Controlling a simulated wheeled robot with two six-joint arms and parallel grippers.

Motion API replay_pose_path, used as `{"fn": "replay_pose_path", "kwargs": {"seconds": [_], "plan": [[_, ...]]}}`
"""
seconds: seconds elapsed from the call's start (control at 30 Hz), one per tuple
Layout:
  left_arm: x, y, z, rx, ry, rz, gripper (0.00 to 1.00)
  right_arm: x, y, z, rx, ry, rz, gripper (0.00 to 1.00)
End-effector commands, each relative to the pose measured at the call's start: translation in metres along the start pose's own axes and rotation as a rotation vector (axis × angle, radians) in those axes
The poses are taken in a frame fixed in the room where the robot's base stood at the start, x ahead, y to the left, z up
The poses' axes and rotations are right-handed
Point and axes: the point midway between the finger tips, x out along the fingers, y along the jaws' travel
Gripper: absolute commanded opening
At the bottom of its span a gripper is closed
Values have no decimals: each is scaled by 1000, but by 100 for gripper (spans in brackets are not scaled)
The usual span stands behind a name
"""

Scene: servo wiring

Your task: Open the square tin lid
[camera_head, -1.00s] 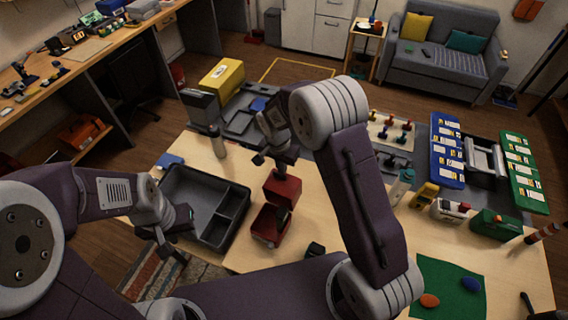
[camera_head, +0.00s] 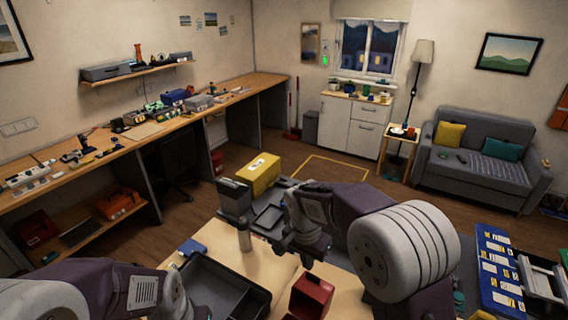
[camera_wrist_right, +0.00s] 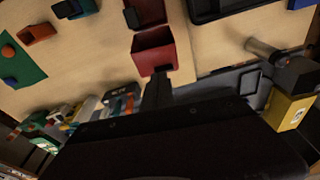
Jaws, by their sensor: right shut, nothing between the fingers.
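The red square tin shows at the bottom edge of the head view, where its red lid (camera_head: 311,295) stands tilted up; the rest is cut off. In the right wrist view the raised lid (camera_wrist_right: 153,52) is nearest my fingers, and the tin's body (camera_wrist_right: 149,12) lies beyond it, partly cut off by the top edge. My right gripper (camera_head: 300,254) is shut and empty, above and just behind the lid. Its dark fingers (camera_wrist_right: 157,86) also show in the wrist view, close to the lid; whether they touch it I cannot tell. My left gripper is below the head view.
A dark divided tray (camera_head: 225,290) lies left of the tin. A grey cylinder (camera_head: 244,237) and a yellow box (camera_head: 259,174) stand behind it. A blue rack (camera_head: 497,270) is at the right. Bare table (camera_head: 262,262) shows between tray and tin.

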Motion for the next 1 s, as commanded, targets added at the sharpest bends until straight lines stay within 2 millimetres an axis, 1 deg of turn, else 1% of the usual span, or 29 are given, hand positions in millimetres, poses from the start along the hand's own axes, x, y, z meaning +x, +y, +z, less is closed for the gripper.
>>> {"fn": "replay_pose_path", "kwargs": {"seconds": [0.03, 0.07, 0.1, 0.17, 0.2, 0.27, 0.3, 0.37, 0.4, 0.43, 0.5, 0.53, 0.63, 0.73, 1.0], "plan": [[14, 0, 2, 0, 0, 0, 36, 9, 4, -6, 24, 9, -10, 0], [23, 0, 2, 0, 0, 0, 36, 12, 9, -12, 46, 18, -19, 0], [37, -1, 4, 0, 0, 0, 36, 22, 25, -15, 80, 17, -14, 0], [55, -1, 6, 0, -1, 0, 36, 41, 57, -7, 131, -5, 2, 0], [67, -1, 7, 0, -1, 0, 36, 56, 78, 3, 131, -25, 4, 0], [80, -2, 9, 0, -1, 0, 36, 77, 106, 21, 75, -53, -2, 0], [87, -2, 10, 0, -1, 0, 36, 91, 123, 36, 13, -69, -11, 0], [93, -2, 10, 0, -1, 0, 36, 108, 145, 59, -110, -90, -31, 0], [94, -2, 10, 0, -1, 0, 36, 116, 156, 74, -209, -99, -45, 0], [92, -2, 10, 0, -1, 0, 36, 120, 162, 84, -284, -104, -55, 0], [87, -2, 9, 0, 0, 0, 36, 124, 168, 98, -444, -106, -75, 0], [87, -2, 9, 0, 0, 0, 36, 126, 167, 99, -499, -99, -83, 0], [87, -2, 9, 0, 0, 0, 36, 126, 161, 93, -620, -64, -105, 0], [87, -2, 9, 0, 0, 0, 36, 126, 161, 92, -661, -60, -107, 0], [87, -2, 9, 0, 0, 0, 36, 126, 161, 92, -642, -63, -105, 0]]}}
